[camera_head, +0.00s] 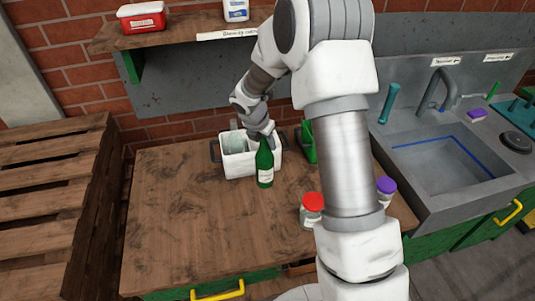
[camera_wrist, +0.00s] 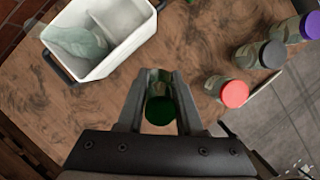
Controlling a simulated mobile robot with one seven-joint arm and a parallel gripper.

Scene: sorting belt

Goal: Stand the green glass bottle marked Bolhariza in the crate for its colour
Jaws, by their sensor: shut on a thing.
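The green glass bottle (camera_head: 264,165) is upright in front of the white crate (camera_head: 234,167), its pale label too small to read. My gripper (camera_head: 263,137) is shut on it at the upper end. In the wrist view the bottle's dark green round top (camera_wrist: 160,108) sits between the fingers (camera_wrist: 159,97). I cannot tell whether its base touches the table. The white crate, which also shows in the wrist view (camera_wrist: 128,52), holds a pale, clear-looking item. A green crate (camera_head: 309,145) stands to its right, partly hidden behind my arm.
Jars with red (camera_head: 312,201), purple (camera_head: 386,186) and grey (camera_wrist: 272,54) lids stand at the right of the wooden table (camera_head: 180,220). A sink (camera_head: 445,160) is further right, pallets (camera_head: 50,190) at left, a shelf (camera_head: 185,27) above. The table's front left is clear.

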